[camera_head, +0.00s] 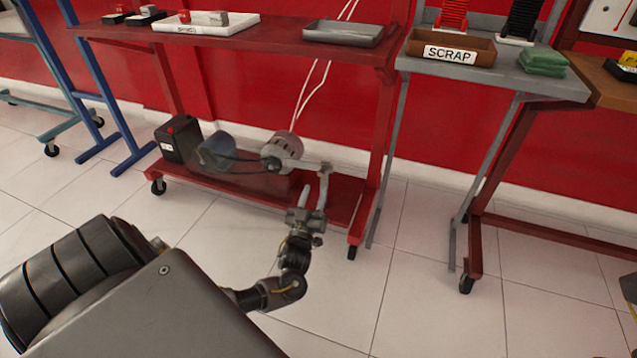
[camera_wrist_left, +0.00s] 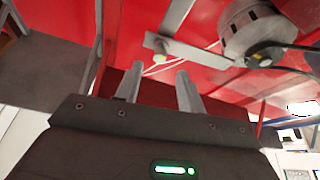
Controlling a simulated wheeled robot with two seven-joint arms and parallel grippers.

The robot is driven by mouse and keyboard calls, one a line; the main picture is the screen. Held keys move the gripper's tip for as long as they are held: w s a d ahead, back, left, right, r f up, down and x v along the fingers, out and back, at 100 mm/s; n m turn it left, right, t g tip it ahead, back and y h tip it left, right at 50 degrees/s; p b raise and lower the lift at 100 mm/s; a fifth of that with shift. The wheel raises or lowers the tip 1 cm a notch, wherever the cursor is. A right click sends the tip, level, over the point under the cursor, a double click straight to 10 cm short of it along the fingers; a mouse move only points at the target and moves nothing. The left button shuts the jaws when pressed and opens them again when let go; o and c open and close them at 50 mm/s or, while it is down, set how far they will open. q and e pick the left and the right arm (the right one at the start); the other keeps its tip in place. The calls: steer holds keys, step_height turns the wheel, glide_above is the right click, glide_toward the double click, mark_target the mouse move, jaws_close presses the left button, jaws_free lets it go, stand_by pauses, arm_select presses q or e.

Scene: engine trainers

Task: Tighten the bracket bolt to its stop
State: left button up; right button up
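The alternator (camera_head: 282,152) is a grey round unit above the red cart's lower shelf; it also shows in the left wrist view (camera_wrist_left: 258,35). A flat grey bracket arm (camera_wrist_left: 198,52) reaches from it toward my left gripper, and it shows in the head view too (camera_head: 318,167). A small pale bolt end (camera_wrist_left: 159,59) shows at the bracket's free end. My left gripper (camera_wrist_left: 160,75) is open, its two fingers apart with nothing seen between them. In the wrist picture the bolt appears just beyond the fingertips; contact cannot be told. My right gripper is not in view.
The red cart's lower shelf (camera_head: 338,190) also carries a black battery box (camera_head: 178,139) and a blue-grey part (camera_head: 217,151). White (camera_head: 208,27) and grey (camera_head: 343,34) trays stand on its top. A scrap bin (camera_head: 450,48) is on the grey table. Tiled floor in front is clear.

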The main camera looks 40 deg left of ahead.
mark_target(320, 175)
arm_select(q)
steer(key=shift+b+x, duration=0.6)
steer(key=shift+x, duration=2)
steer(key=shift+d, duration=0.1)
jaws_close()
